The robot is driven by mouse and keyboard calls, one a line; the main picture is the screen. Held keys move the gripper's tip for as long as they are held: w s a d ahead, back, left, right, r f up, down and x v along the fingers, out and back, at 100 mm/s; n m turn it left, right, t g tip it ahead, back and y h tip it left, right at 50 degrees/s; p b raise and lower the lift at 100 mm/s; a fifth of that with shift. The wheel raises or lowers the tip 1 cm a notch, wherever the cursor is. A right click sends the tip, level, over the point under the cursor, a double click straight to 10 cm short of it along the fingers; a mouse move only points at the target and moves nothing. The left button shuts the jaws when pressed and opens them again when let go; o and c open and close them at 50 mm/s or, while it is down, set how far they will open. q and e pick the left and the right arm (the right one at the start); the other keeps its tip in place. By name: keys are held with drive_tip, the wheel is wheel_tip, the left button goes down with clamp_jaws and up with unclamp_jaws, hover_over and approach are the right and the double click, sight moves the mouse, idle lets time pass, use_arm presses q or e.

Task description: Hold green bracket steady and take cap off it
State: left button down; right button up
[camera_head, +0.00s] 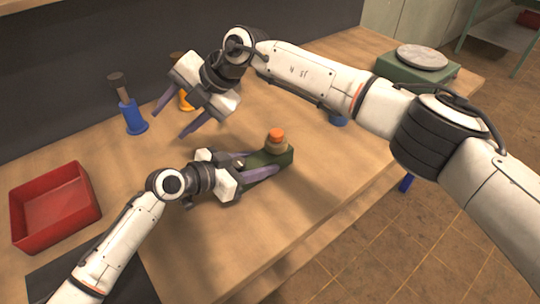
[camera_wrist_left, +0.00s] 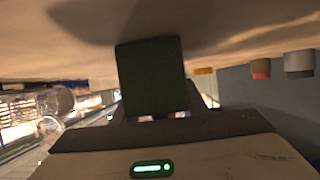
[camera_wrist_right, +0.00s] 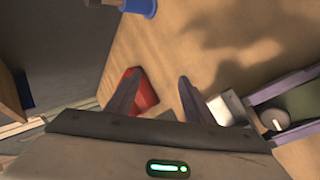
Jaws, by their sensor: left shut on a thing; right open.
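The green bracket (camera_head: 283,157) lies on the wooden table, and it also shows in the left wrist view (camera_wrist_left: 152,75). The orange cap (camera_head: 276,134) stands upright on top of it, above a tan ring. My left gripper (camera_head: 262,170) is shut on the bracket, one finger along each side. The cap is not visible in the left wrist view. My right gripper (camera_head: 170,124) is open and empty above the table, to the left of the cap and apart from it. Part of the bracket shows at the right edge of the right wrist view (camera_wrist_right: 304,100), between my left fingers.
A blue stand with a brown post (camera_head: 130,112) and an orange stand (camera_head: 185,100) are at the back, near the dark wall. A red tray (camera_head: 54,206) is at the left. A green box with a round grey plate (camera_head: 418,69) is at the far right.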

drive_tip(key=s+a+r+n+t+y, duration=0.3)
drive_tip(key=s+a+r+n+y, duration=0.1)
drive_tip(key=a+r+n+y, duration=0.35)
wheel_tip(320, 180, up, 7)
drive_tip(key=d+m+t, duration=0.3)
drive_tip(key=t, duration=0.6)
drive_tip(key=d+m+t+h, duration=0.3)
drive_tip(key=d+t+h, duration=0.1)
drive_tip(key=d+h, duration=0.1)
drive_tip(key=g+h, duration=0.5)
drive_tip(key=h, duration=0.8)
approach(277, 133)
drive_tip(key=shift+t+h, duration=0.25)
drive_tip(key=shift+t, duration=0.05)
drive_tip(key=x, duration=0.8)
drive_tip(key=shift+a+f, duration=0.2)
drive_tip(key=shift+f, duration=0.1)
